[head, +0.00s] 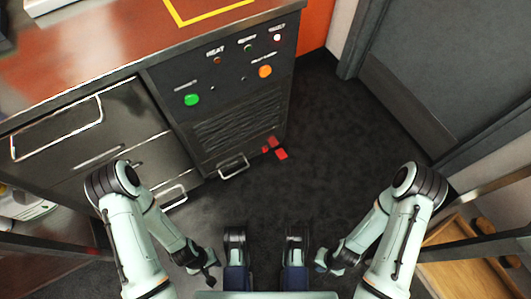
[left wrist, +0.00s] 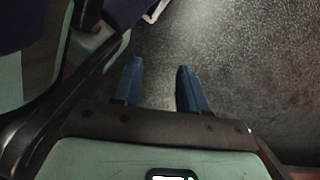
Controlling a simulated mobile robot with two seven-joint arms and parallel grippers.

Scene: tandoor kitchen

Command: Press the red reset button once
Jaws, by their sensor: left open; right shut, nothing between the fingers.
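The control panel (head: 215,110) is on the dark front of the counter, in the upper middle of the head view. It has a round green button (head: 191,99) and a round orange-red button (head: 265,71) with a small label above it that I cannot clearly read. My left gripper (head: 210,281) is low in the head view, far from the panel. In the left wrist view its two blue fingers (left wrist: 160,68) are apart, with only dark floor between them. My right gripper (head: 321,266) is low on the right, small, shut and empty. Neither gripper touches the panel.
Small indicator lights (head: 277,37) line the panel's top. Drawers (head: 85,130) with metal handles are left of it. Red pieces (head: 274,147) lie by the cabinet's lower corner. A grey door (head: 450,60) is at the right, and a wooden crate (head: 465,275) at lower right. The dark floor (head: 345,140) between is clear.

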